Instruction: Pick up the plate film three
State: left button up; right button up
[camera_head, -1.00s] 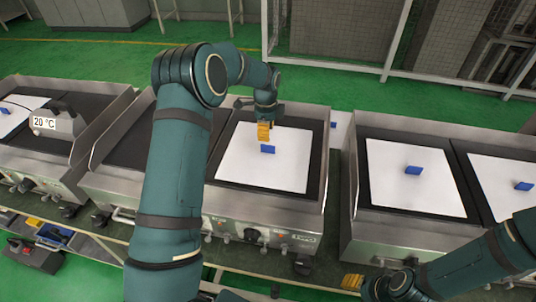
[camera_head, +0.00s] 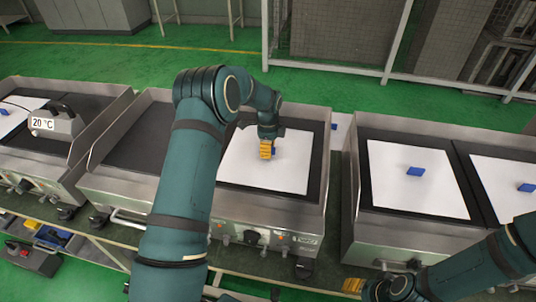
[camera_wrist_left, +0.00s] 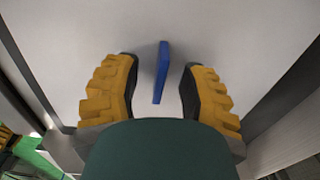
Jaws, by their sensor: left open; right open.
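A white plate film (camera_head: 291,170) with a small blue tab lies on the dark heating plate in the middle of the head view. I cannot tell which film is number three. My left gripper (camera_head: 266,152) is over this film, its yellow fingers partly hiding the blue tab (camera_head: 274,151). In the left wrist view the blue tab (camera_wrist_left: 161,72) stands between the two open yellow fingers (camera_wrist_left: 158,90), apart from both. My right gripper (camera_head: 352,287) is open and empty at the bottom of the head view, low in front of the heaters.
More white films with blue tabs lie on the right heater (camera_head: 415,178) and its neighbour film (camera_head: 500,185). A 20 °C device (camera_head: 55,122) stands on the left heater. Raised metal rims surround the plates. The dark plate left of the middle film is bare.

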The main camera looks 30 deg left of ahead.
pick_arm(q)
grip_shut()
